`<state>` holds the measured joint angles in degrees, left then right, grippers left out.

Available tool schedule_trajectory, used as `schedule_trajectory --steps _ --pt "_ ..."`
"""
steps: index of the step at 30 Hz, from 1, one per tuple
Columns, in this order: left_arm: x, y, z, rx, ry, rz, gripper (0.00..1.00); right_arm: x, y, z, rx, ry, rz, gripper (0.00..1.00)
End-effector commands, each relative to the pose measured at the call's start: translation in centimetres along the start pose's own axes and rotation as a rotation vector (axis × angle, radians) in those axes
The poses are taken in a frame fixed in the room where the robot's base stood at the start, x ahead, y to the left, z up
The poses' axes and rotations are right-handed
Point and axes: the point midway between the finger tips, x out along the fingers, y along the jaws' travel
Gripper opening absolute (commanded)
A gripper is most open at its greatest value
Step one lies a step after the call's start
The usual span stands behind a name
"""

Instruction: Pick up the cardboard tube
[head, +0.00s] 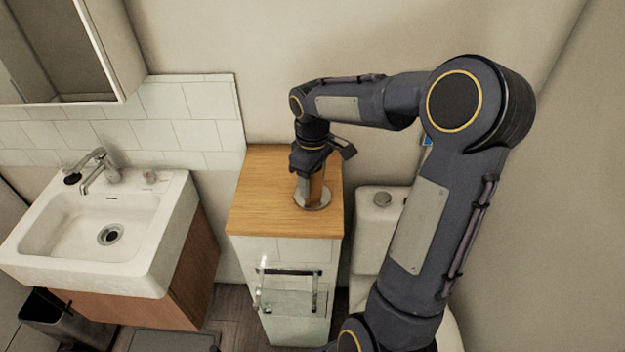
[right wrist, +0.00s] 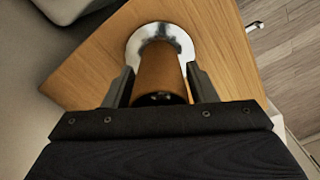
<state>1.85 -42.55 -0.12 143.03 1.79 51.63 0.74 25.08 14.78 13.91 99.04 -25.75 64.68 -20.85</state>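The cardboard tube (right wrist: 160,74) is brown and stands upright on a round, shiny metal base (right wrist: 172,33) on the wooden cabinet top. In the head view the tube (head: 317,186) is partly hidden by my right gripper (head: 309,173), which is above and around its upper part. In the right wrist view the two fingers of the right gripper (right wrist: 160,84) are on either side of the tube, with narrow gaps seeming to show. That gripper looks open. My left gripper is in neither view.
The wooden top (head: 262,200) belongs to a narrow white cabinet with a metal rail (head: 288,272) on its front. A white sink (head: 95,225) with a tap is to the left. A toilet cistern (head: 380,225) is to the right. A tiled wall stands behind.

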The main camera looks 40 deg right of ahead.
Motion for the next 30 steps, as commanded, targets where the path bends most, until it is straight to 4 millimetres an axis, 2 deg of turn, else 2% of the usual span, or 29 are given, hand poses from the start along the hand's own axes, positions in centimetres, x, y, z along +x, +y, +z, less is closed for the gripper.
schedule_trajectory --steps 1,6,14,17,27,30 --pt "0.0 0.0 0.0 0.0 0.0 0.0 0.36 0.0 0.0 0.0 0.0 0.0 0.0 0.45" --pt "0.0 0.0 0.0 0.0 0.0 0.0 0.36 0.0 0.0 0.0 0.0 0.0 0.0 0.24" --pt "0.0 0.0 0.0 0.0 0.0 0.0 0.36 -0.4 0.0 0.0 0.0 0.0 0.001 0.24" --pt "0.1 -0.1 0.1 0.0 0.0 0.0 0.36 -1.6 0.1 -0.1 0.0 0.003 0.004 0.24" --pt "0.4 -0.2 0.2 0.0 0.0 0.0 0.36 -8.2 0.0 -0.1 0.001 0.004 0.002 0.24" --pt "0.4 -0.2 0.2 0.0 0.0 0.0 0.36 -9.3 0.0 -0.1 0.001 0.003 0.001 0.24"
